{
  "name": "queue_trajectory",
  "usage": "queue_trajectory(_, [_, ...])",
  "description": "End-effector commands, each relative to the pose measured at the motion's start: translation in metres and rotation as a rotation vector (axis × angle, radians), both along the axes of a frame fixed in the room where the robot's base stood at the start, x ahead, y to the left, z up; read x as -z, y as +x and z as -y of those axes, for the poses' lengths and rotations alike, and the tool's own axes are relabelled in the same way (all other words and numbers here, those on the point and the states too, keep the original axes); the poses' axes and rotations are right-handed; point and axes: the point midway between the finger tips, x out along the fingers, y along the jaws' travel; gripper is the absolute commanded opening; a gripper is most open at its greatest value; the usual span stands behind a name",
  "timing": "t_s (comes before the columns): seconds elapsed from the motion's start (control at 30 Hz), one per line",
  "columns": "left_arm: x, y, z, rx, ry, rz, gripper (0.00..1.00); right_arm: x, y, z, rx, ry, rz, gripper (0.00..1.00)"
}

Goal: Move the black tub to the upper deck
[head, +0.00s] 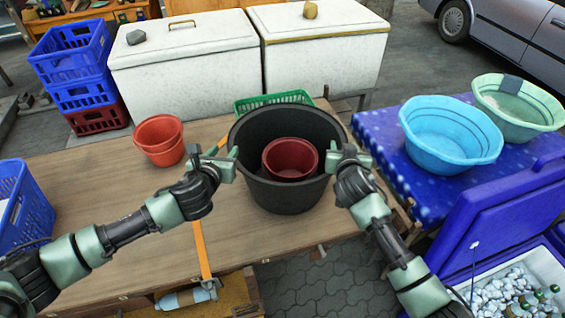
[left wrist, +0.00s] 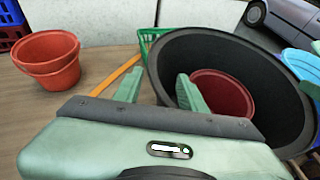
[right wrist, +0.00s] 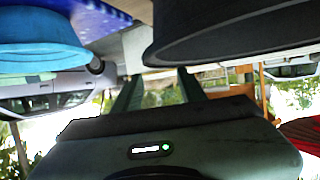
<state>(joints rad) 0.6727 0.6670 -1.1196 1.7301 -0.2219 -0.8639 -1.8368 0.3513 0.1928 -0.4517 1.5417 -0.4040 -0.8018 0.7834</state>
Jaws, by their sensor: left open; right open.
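The black tub (head: 288,198) is a large round tub at the right end of the wooden tabletop (head: 110,235). A dark red pot (head: 290,160) sits inside it. My left gripper (head: 222,158) is open at the tub's left rim. In the left wrist view, its fingers (left wrist: 158,92) appear on either side of the near-left rim of the tub (left wrist: 180,60). My right gripper (head: 349,156) is open at the right rim. In the right wrist view, the tub (right wrist: 235,38) is close above its fingers (right wrist: 155,88); contact is unclear. I cannot tell which surface is the upper deck.
An orange pot (head: 160,140) stands left of the tub, and a green basket (head: 275,101) behind it. An orange strap (head: 201,245) crosses the table. White chests (head: 185,65) stand behind. A blue-covered table (head: 375,130) with a blue basin (head: 450,135) is at right.

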Motion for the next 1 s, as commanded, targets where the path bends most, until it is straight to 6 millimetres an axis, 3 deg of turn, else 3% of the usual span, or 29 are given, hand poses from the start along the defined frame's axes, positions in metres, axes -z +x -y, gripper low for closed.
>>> queue_trajectory(0.1, [0.0,0.0,0.0,0.0,0.0,0.0,0.41,-0.007,-0.017,-0.002,0.0,0.002,0.001,0.41])
queue_trajectory(0.3, [0.0,0.0,0.0,0.0,0.0,0.0,0.41,-0.013,-0.033,-0.003,0.0,0.0,0.0,0.41])
queue_trajectory(1.0, [0.0,0.0,0.0,0.0,0.0,0.0,0.41,-0.014,-0.034,-0.003,0.0,0.0,0.0,0.41])
